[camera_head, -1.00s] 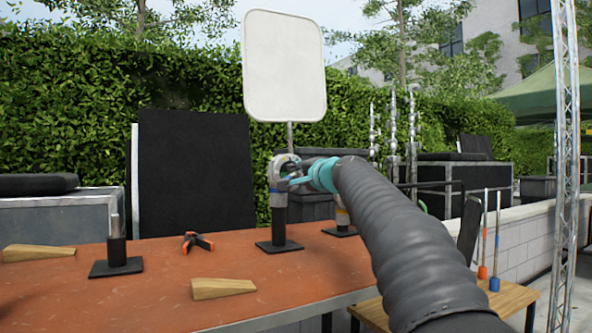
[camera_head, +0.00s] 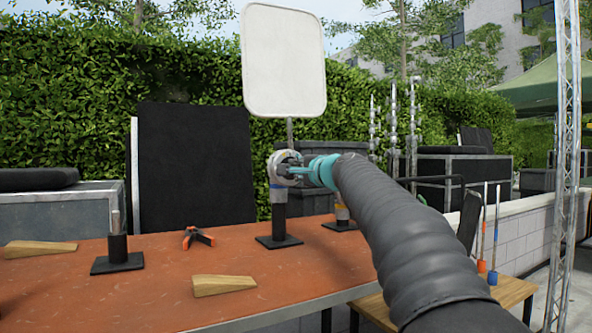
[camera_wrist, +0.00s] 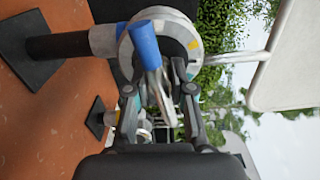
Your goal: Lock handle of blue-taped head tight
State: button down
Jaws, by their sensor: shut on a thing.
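The blue-taped head (camera_head: 278,187) is a grey round clamp on an upright post with a black base, on the orange-brown table (camera_head: 130,295). The blue band shows just below its round part. In the wrist view the head's disc (camera_wrist: 188,32) fills the top middle. Its lock handle (camera_wrist: 145,45) has a blue end and a metal shaft that runs down between my fingers. My gripper (camera_head: 292,171) is at the head's right side; in the wrist view my gripper (camera_wrist: 160,78) is shut on the handle. The fingers hide part of the shaft in the head view.
A white panel (camera_head: 284,62) stands on a rod above the head. A second, yellow-taped stand (camera_head: 342,214) is close behind my arm. An orange clamp (camera_head: 198,237), wooden wedges (camera_head: 222,285) and a short post (camera_head: 117,248) lie or stand to the left.

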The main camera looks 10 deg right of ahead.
jog(key=c, duration=1)
grip_release()
jog(key=v, duration=1.2)
